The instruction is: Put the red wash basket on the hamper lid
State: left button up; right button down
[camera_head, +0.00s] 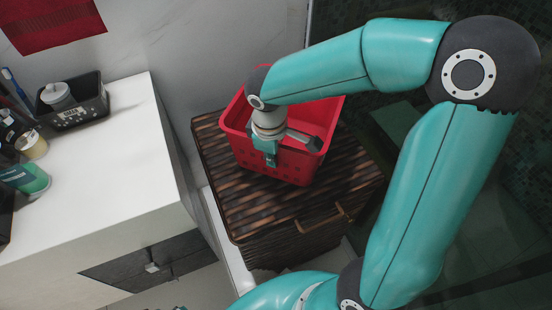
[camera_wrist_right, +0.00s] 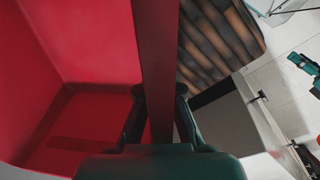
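The red wash basket (camera_head: 302,166) is an open-topped tub with small holes in its wall. It is over the dark striped wooden hamper lid (camera_head: 255,208) in the head view, upright and within the lid's edges as seen from above. Whether its base touches the lid is hard to tell. My right gripper (camera_head: 270,157) is at the basket's left near rim, with its fingers on both sides of the red wall. The wrist view shows this wall (camera_wrist_right: 157,60) pinched between the fingertips (camera_wrist_right: 160,98). My left gripper does not show clearly.
A white counter (camera_head: 110,165) with a dark drawer front stands left of the hamper. It carries a black caddy (camera_head: 85,112) and a green cup (camera_head: 27,180). A red towel (camera_head: 50,22) hangs at top left. A handle (camera_head: 325,218) is on the hamper's front.

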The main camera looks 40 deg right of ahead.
jog(key=shift+f, duration=0.8)
jog(key=c, duration=1.8)
grip_release()
jog(key=shift+f, duration=0.15)
jog(key=o, duration=0.5)
